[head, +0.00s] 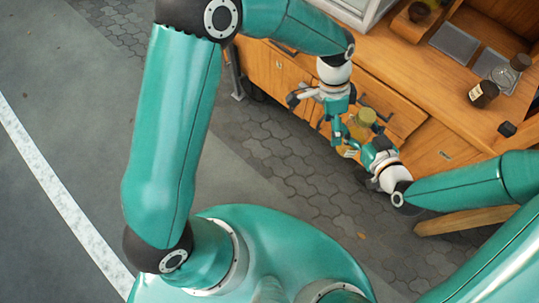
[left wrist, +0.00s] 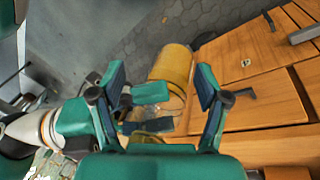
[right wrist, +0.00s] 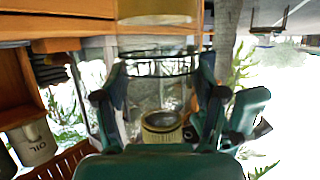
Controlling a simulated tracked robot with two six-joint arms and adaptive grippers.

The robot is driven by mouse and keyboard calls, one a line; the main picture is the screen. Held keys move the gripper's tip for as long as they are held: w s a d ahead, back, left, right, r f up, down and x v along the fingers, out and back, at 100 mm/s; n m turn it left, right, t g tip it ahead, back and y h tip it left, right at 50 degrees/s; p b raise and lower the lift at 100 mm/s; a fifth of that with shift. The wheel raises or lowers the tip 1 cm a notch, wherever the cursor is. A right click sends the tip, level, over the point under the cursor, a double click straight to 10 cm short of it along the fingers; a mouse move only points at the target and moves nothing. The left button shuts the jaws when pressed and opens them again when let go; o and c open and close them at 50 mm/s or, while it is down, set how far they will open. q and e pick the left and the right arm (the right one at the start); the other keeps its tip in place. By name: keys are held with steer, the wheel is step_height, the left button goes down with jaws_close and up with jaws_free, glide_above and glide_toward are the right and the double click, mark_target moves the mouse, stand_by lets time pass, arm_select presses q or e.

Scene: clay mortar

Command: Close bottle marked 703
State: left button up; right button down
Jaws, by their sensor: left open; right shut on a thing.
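A glass bottle with an amber-yellow part shows between my grippers in the head view (head: 366,117) and in the left wrist view (left wrist: 173,68). My right gripper (right wrist: 160,105) is shut on its clear glass part, in front of the cabinet. A pale ribbed ring (right wrist: 162,122) shows between my right fingers; I cannot tell whether it is neck or cap. My left gripper (head: 343,130) is open, pointing down close beside the bottle. In the left wrist view, the bottle lies between and beyond its spread fingers (left wrist: 162,88). No number 703 is legible.
A wooden workbench (head: 405,70) with drawers stands at the right. It carries a dark brown labelled jar (head: 483,94), a small black object (head: 507,129) and grey trays (head: 455,42). An oil can (right wrist: 34,145) shows in the right wrist view. The paving at left is clear.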

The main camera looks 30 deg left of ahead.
arm_select(q)
steer(key=s+a+f+n+t, duration=0.1)
steer(key=s+a+f+n, duration=0.4)
steer(key=s+f+n, duration=0.2)
steer(key=s+a+f+n+t+h, duration=0.1)
steer(key=s+a+f+n, duration=0.4)
steer(key=f, duration=0.6)
steer(key=s+n, duration=0.2)
steer(key=s, duration=0.1)
steer(key=shift+a+f+t, duration=0.2)
steer(key=shift+t, duration=0.1)
steer(key=shift+w, duration=0.1)
